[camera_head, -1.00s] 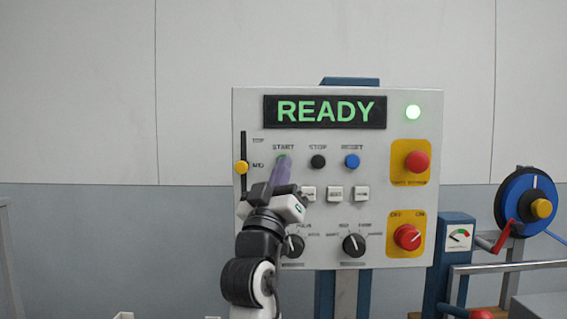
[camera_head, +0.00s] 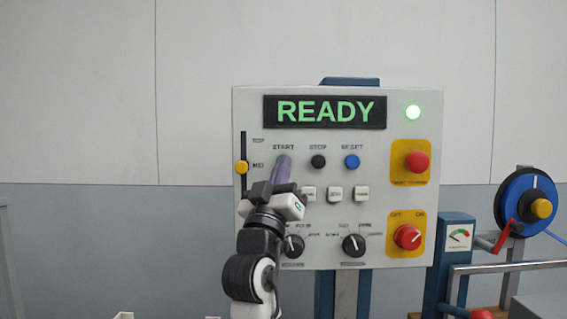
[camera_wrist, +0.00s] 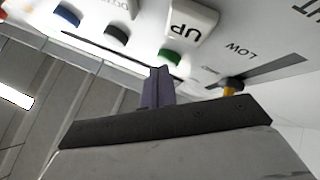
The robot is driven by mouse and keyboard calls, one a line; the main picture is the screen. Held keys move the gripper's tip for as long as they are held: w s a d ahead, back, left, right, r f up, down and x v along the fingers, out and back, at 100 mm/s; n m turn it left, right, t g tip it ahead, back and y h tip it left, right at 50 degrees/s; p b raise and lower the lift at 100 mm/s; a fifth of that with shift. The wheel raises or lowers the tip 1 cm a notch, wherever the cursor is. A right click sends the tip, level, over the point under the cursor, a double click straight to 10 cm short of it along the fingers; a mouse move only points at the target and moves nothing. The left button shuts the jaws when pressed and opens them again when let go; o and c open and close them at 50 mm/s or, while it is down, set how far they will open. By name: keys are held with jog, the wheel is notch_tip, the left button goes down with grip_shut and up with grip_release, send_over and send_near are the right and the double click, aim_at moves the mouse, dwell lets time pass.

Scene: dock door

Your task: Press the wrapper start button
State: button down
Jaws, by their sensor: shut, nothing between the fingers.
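The control panel (camera_head: 300,255) stands upright, its display (camera_head: 325,111) reading READY. The green start button (camera_wrist: 171,55) shows in the wrist view just beyond my fingertips. In the head view it lies under the START label and is mostly hidden by my fingers. My gripper (camera_head: 284,162) is shut and empty, its purple fingers pointing at the button. The fingertips also show in the wrist view (camera_wrist: 160,72), slightly left of the button. I cannot tell whether they touch it.
A black stop button (camera_head: 318,161) and blue reset button (camera_head: 352,161) sit to the right. White keys (camera_head: 335,194) and dark knobs (camera_head: 354,245) are below. A yellow slider (camera_head: 241,167) is at left; a red button (camera_head: 416,162) and red switch (camera_head: 407,237) are at right.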

jog(key=shift+w, duration=0.25)
jog(key=shift+s, duration=0.1)
dwell(0.4)
jog(key=shift+s, duration=0.8)
